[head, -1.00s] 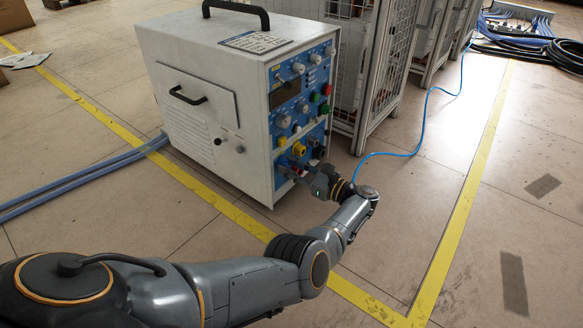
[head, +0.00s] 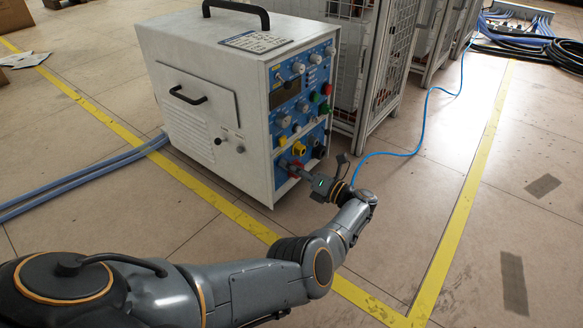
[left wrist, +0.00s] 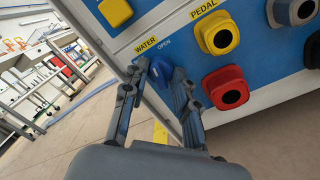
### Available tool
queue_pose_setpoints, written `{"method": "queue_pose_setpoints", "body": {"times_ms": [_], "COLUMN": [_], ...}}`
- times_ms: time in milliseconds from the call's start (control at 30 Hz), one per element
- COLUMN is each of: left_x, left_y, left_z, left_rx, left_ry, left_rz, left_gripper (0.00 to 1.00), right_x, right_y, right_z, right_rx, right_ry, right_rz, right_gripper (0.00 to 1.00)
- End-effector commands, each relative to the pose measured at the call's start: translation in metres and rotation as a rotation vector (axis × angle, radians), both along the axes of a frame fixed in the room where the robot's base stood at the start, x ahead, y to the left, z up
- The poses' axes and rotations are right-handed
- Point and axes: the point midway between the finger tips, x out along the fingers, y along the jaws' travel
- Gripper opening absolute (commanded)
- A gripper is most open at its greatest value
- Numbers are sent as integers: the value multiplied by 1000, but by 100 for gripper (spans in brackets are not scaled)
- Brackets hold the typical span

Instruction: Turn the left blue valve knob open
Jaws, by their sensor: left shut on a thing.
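In the head view my left gripper (head: 298,171) reaches the panel's lower left corner, and the knob is too small to make out there. My right gripper is in neither view.
A red socket (left wrist: 226,88) and a yellow socket (left wrist: 216,33) sit close to the right of the knob. A wire-mesh cage (head: 385,80) stands behind the heater. A thin blue hose (head: 425,115) lies on the floor; the floor at right is mostly clear.

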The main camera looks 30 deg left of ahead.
Motion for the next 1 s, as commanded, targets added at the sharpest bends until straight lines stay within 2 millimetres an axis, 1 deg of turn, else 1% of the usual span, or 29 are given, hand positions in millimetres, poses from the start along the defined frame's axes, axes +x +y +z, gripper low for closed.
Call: {"method": "queue_pose_setpoints", "body": {"times_ms": [200,500,700,1000], "left_x": [1,1,1,1], "left_y": [2,2,2,2], "left_z": [0,1,1,1], "left_rx": [16,35,42,48], "left_ry": [199,429,529,591], "left_rz": [-2,-3,-3,-2], "left_gripper": [0,0,0,0], "right_x": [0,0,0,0], "right_y": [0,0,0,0], "right_z": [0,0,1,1], "right_rx": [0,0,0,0], "right_ry": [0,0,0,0], "right_rz": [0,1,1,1], "right_gripper": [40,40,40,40]}}
